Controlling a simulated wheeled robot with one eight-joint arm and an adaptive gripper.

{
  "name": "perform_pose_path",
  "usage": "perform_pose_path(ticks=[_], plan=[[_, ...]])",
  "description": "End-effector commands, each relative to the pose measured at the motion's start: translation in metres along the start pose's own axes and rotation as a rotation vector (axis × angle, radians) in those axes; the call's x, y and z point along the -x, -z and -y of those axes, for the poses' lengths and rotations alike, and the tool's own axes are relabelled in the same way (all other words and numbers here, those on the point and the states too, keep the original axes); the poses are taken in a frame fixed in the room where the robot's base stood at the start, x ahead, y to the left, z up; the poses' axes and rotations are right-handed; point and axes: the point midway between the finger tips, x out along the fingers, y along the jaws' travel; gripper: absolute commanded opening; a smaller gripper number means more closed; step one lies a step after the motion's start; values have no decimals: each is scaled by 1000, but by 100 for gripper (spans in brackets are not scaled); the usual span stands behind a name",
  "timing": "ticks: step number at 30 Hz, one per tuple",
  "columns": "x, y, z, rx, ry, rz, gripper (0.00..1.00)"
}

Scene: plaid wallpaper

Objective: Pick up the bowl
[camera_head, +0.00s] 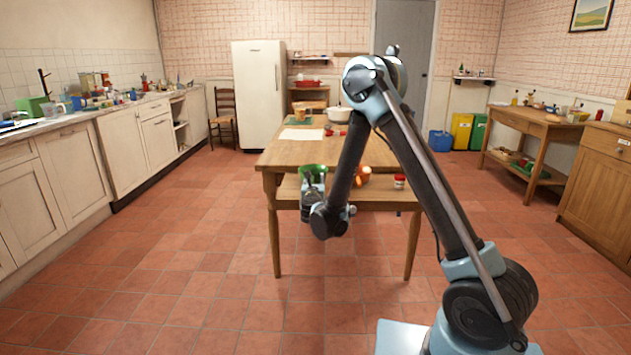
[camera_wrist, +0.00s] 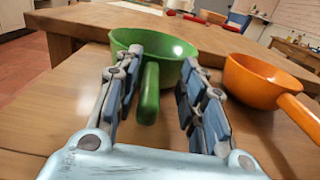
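A green bowl-shaped pan with a straight handle (camera_wrist: 150,95) sits on a wooden bench; it also shows in the head view (camera_head: 313,169), partly behind my gripper. My gripper (camera_wrist: 162,57) is open, its two fingers apart on either side of the green handle, with gaps to it. An orange pan (camera_wrist: 262,78) with a handle stands to the right on the same bench; it shows small in the head view (camera_head: 363,172). A white bowl (camera_head: 338,114) stands on the table's far side. Which one is the task's bowl, I cannot tell.
The wooden table (camera_head: 285,152) rises right behind the bench (camera_head: 385,192), its edge close beyond the pans. A red-and-white jar (camera_head: 399,181) stands at the bench's right. Paper (camera_head: 300,134) and small items lie on the table. The tiled floor at left is clear.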

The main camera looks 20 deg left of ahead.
Motion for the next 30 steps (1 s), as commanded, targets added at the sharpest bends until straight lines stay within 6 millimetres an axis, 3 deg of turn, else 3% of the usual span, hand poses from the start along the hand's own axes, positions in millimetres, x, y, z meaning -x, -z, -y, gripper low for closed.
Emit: perform_pose_path(ticks=[2, 6, 7, 20, 30], plan=[[2, 0, -6, 0, -6, 0, 35], [4, 0, -10, 0, -11, 0, 4], [4, 0, -11, 0, -12, 0, 0], [5, -3, -13, 0, -14, 0, 0], [5, -43, -13, 0, -14, 0, 0]])
